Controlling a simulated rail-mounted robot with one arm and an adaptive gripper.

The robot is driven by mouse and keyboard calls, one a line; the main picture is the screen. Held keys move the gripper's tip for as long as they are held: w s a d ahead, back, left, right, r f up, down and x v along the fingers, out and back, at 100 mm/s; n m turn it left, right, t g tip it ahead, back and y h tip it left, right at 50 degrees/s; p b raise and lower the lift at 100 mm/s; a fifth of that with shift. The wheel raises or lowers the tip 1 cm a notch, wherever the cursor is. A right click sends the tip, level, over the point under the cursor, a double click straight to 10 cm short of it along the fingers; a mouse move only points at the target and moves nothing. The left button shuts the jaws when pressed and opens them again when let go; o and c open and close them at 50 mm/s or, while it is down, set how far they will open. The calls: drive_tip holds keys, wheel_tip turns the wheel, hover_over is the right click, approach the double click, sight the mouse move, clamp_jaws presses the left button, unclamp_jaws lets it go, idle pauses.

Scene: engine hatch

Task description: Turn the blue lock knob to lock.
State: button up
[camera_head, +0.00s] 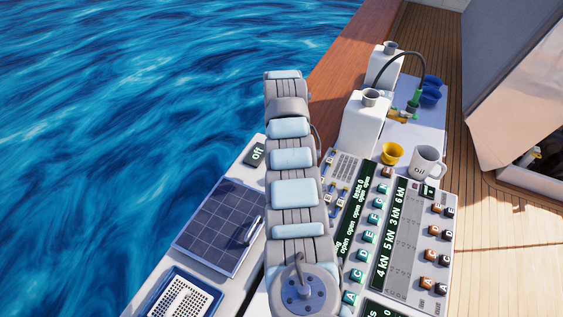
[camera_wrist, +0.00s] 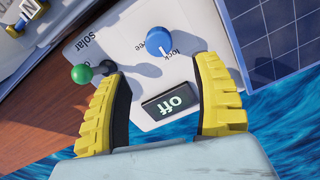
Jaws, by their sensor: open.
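The blue lock knob (camera_wrist: 165,42) sits on a white panel in the wrist view, just beyond my fingertips. It is round with a pale pointer mark. The word "lock" shows beside it, and a partly covered word ending in "ee" shows on its other side. I cannot tell exactly which word the pointer faces. My gripper (camera_wrist: 160,68) is open and empty, with its yellow fingers on either side of the space in front of the knob. They do not visibly touch it. In the head view I cannot make out the knob or my gripper; my arm covers part of the panel.
A lever with a green ball (camera_wrist: 82,73) stands close to my left finger. A display reading "off" (camera_wrist: 168,103) lies between the fingers; it also shows in the head view (camera_head: 257,153). A solar panel (camera_head: 220,226) is nearby. White canisters and a mug (camera_head: 427,164) stand right.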

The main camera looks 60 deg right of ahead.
drive_tip(key=shift+r, duration=1.45)
